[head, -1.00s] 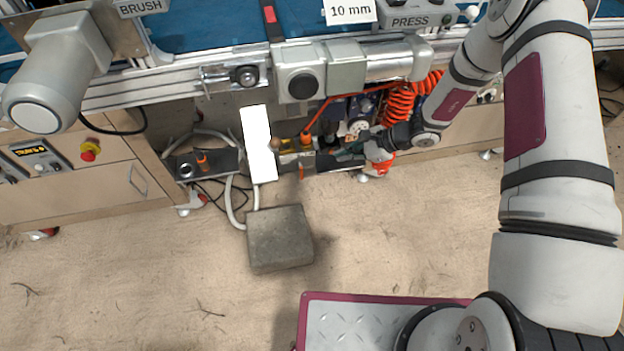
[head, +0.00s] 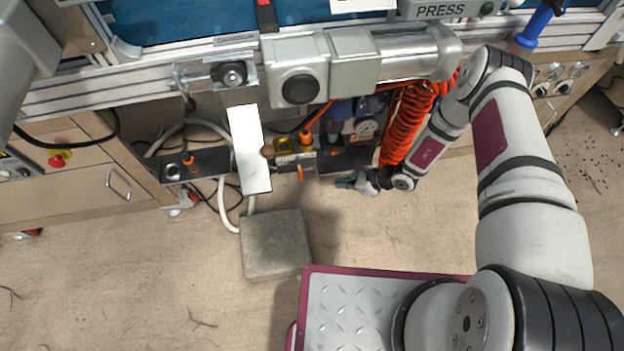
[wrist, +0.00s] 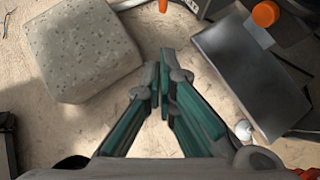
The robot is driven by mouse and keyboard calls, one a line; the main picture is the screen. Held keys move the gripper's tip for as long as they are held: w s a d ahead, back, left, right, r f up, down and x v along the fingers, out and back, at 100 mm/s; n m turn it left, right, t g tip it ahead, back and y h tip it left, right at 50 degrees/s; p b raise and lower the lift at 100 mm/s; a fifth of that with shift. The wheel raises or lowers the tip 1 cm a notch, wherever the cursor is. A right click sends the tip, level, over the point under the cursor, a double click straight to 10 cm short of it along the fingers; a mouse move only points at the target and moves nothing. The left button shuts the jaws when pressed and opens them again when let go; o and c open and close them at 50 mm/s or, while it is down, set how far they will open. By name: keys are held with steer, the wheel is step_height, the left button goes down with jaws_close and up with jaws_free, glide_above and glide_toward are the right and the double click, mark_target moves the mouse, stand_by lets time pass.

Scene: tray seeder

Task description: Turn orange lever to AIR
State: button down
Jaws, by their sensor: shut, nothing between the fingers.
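The small orange lever (head: 300,173) shows in the head view on the front of the metal valve body (head: 303,160), below the yellow-topped part, and points downward toward the floor side. An AIR mark is not readable. My gripper (head: 343,183) is to the right of the lever and a little lower in the picture, apart from it. In the wrist view my gripper (wrist: 162,62) has its teal fingers together with nothing between them. I cannot tell for sure which orange part in the wrist view is the lever.
A grey concrete block (head: 275,243) stands on the floor left of my gripper; it also shows in the wrist view (wrist: 88,48). A white panel (head: 250,150) stands left of the valve. An orange coiled hose (head: 404,125) hangs close behind my wrist. The floor in front is open.

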mark_target(300, 173)
steer(key=a+r+b+x, duration=0.2)
steer(key=b+x, duration=0.3)
steer(key=x, duration=0.7)
steer(key=shift+w+a+f, duration=0.25)
steer(key=shift+w, duration=0.15)
steer(key=shift+s+a+f+y+b, duration=0.1)
steer(key=shift+a+f+y+b, duration=0.2)
steer(key=shift+y+b, duration=0.5)
